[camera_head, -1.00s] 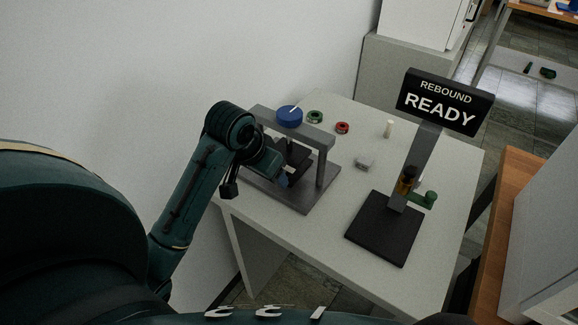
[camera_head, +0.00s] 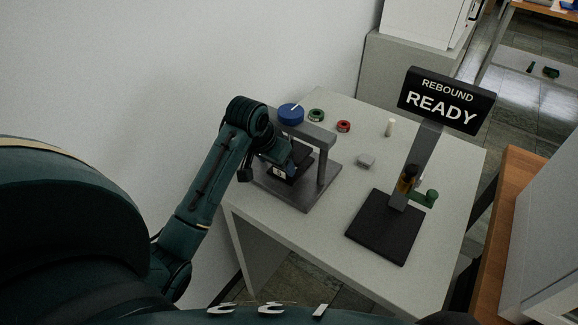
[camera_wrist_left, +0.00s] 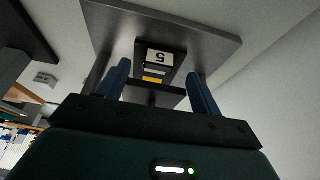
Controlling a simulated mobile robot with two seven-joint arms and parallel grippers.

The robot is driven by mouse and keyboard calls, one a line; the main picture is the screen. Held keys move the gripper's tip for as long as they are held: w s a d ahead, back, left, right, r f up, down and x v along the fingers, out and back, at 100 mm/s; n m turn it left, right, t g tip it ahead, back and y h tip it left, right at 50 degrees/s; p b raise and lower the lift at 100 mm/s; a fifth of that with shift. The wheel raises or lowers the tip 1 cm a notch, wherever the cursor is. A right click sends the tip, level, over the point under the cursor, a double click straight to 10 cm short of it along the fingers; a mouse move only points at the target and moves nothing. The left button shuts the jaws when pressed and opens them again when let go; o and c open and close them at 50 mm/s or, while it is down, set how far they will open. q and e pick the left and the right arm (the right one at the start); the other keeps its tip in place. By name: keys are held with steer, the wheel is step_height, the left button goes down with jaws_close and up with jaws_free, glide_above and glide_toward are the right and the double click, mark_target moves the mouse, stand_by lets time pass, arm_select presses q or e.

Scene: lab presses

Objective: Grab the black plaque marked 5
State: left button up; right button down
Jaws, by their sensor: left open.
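The black plaque marked 5 (camera_wrist_left: 160,58) shows in the left wrist view with a white label and a yellow patch below it. In the head view the plaque (camera_head: 280,173) is partly hidden, low inside the grey press frame (camera_head: 307,193). My left gripper (camera_wrist_left: 158,74) is open, with its blue fingers to either side of the plaque in the wrist view and nothing held. In the head view the left gripper (camera_head: 289,163) reaches into the press from the left, under its top beam. I cannot tell how far the fingertips are from the plaque. My right gripper is out of view.
A blue dial (camera_head: 290,114) sits on the press. A green ring (camera_head: 316,115), a red ring (camera_head: 343,126), a pale cylinder (camera_head: 389,127) and a small grey block (camera_head: 366,160) are on the table (camera_head: 300,252). A stand with a "REBOUND READY" sign (camera_head: 445,100) is at right.

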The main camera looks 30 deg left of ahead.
mark_target(279, 177)
arm_select(q)
steer(key=x, duration=0.3)
steer(key=shift+w+f, duration=0.1)
steer(key=shift+f, duration=0.15)
steer(key=c, duration=1.1)
